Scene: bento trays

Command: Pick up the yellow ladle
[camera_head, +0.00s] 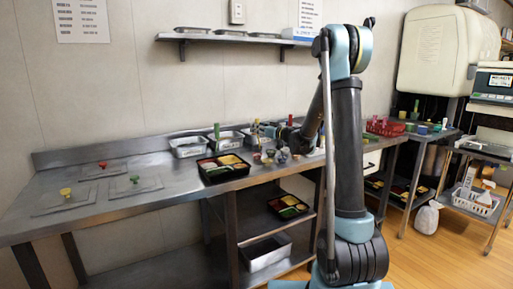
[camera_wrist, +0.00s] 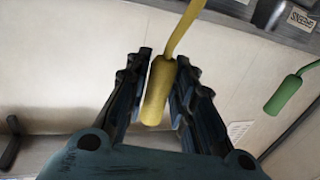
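The yellow ladle (camera_wrist: 160,88) shows its thick handle and thin bent stem in the wrist view; its bowl is out of frame. My gripper (camera_wrist: 164,68) has a finger close against each side of the handle and appears shut on it. In the head view my gripper (camera_head: 268,131) is low over the back of the counter, by the steel pans. The yellow ladle's handle (camera_head: 257,125) shows there as a small upright spot just left of it. Whether the bowl is raised is hidden.
A green-handled ladle (camera_head: 217,130) stands in the pan to the left; its handle (camera_wrist: 283,95) shows in the wrist view. A red handle (camera_head: 290,120) is to the right. A black bento tray (camera_head: 222,178) and small bowls sit in front. A wall shelf (camera_head: 222,39) hangs above.

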